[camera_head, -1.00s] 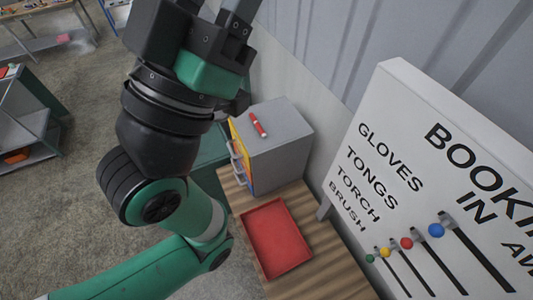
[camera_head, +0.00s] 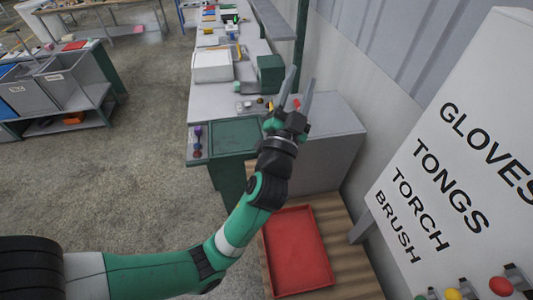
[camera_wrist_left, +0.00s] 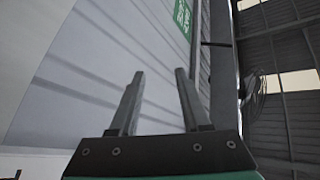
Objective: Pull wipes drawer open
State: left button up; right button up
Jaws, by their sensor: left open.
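The grey cabinet (camera_head: 335,130) stands on the wooden bench top by the wall. Its drawer fronts and handles are hidden behind my left arm, so I cannot tell which drawer is the wipes drawer. My left gripper (camera_head: 301,80) is open and empty, its fingers pointing up and away in front of the cabinet in the head view. In the left wrist view the gripper (camera_wrist_left: 160,74) shows two spread fingers with nothing between them, against wall and roof. My right gripper is not in view.
A red tray (camera_head: 298,252) lies on the wooden bench top (camera_head: 345,240) in front of the cabinet. A white lettered board (camera_head: 450,160) stands at right. A grey workbench (camera_head: 232,100) with several items runs behind. Open floor (camera_head: 120,170) lies at left.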

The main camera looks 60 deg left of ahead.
pick_arm(q)
jog(key=s+a+f+m+g+b, duration=0.1)
jog(key=s+a+f+g+b, duration=0.3)
jog(key=f, duration=0.8)
jog(key=a+f+m+t+b, duration=0.1)
jog(key=f+b, duration=0.4)
jog(key=f, duration=0.6)
jog(key=s+a+f+m+g+b, duration=0.1)
jog(key=s+a+f+g+b, duration=0.3)
jog(key=f, duration=0.8)
jog(key=w+a+r, duration=0.1)
jog(key=w+a, duration=0.1)
jog(key=w, duration=0.1)
jog(key=w+a+r+t, duration=0.1)
jog(key=w+a, duration=0.2)
jog(key=w+a+r+t, duration=0.1)
jog(key=w+a, duration=0.2)
jog(key=shift+w+a+r+y+b, duration=0.1)
jog(key=shift+y+b, duration=0.2)
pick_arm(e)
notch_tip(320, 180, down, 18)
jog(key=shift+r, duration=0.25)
pick_arm(q)
grip_shut()
